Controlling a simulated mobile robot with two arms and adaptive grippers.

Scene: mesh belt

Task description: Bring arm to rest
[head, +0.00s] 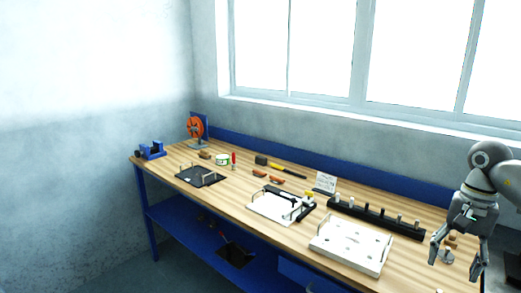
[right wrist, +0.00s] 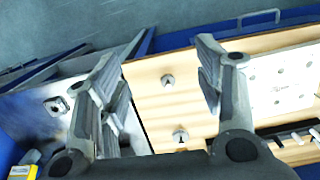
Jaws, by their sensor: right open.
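My right gripper (head: 458,248) hangs at the right end of the workbench (head: 215,205), fingers pointing down, above the wooden top. In the right wrist view my right gripper (right wrist: 160,100) has its two fingers wide apart with nothing between them. Two small metal pieces, one nearer (right wrist: 181,136) and one farther (right wrist: 168,80), show on the wood below, between the fingers. My left gripper is not in the head view.
A white board with holes (head: 350,246) lies left of the right gripper. A black rail with several pegs (head: 375,219) stands behind it. A white fixture (head: 270,208), a black tray (head: 200,177), an orange reel (head: 195,128) and a blue vise (head: 151,150) are farther left.

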